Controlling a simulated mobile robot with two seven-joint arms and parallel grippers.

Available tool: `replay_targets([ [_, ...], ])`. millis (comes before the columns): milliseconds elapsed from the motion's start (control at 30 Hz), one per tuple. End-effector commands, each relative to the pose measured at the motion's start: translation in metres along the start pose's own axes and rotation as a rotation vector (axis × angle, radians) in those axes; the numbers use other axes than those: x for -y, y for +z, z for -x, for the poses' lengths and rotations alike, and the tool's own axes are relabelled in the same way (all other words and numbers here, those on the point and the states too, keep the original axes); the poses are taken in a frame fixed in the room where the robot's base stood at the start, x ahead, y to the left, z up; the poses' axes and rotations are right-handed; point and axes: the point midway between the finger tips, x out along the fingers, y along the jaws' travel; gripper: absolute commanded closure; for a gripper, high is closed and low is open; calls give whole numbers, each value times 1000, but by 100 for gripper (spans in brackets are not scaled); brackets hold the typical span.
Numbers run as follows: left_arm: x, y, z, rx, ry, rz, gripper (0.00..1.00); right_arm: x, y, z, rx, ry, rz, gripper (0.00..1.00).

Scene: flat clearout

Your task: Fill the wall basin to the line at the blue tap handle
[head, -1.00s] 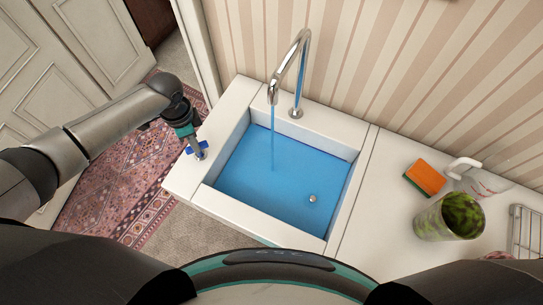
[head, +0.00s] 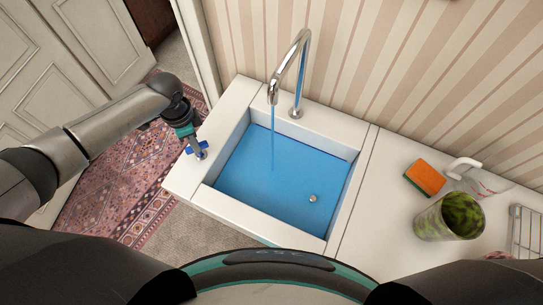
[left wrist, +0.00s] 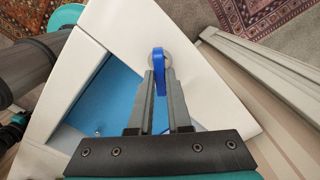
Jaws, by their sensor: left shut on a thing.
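The white wall basin (head: 345,128) holds blue water (head: 265,185). A stream runs from the chrome spout (head: 303,58) into it. A thin dark line (head: 310,145) shows on the far inner wall, close to the water's edge; I cannot tell exactly how the level stands against it. The blue tap handle (head: 203,145) sits on the basin's left rim. My left gripper (head: 197,146) is shut on it; in the left wrist view the fingers (left wrist: 160,80) close around the blue handle (left wrist: 159,62). My right gripper is out of view.
On the counter (head: 375,205) at right are an orange sponge (head: 428,177), a green mottled cup (head: 452,217), a clear bottle with a white pump (head: 487,182) and a wire rack (head: 527,232). A patterned rug (head: 125,195) lies on the floor at left.

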Motion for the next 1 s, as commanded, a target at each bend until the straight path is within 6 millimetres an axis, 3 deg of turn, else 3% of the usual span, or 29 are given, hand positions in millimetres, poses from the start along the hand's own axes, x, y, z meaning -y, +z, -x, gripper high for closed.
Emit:
replay_targets([
  [333,2,1,1,1,-5,-26,100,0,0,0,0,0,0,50],
  [700,3,1,1,3,-5,-342,100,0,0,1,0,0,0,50],
  [1000,2,1,1,2,-5,-354,100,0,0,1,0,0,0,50],
])
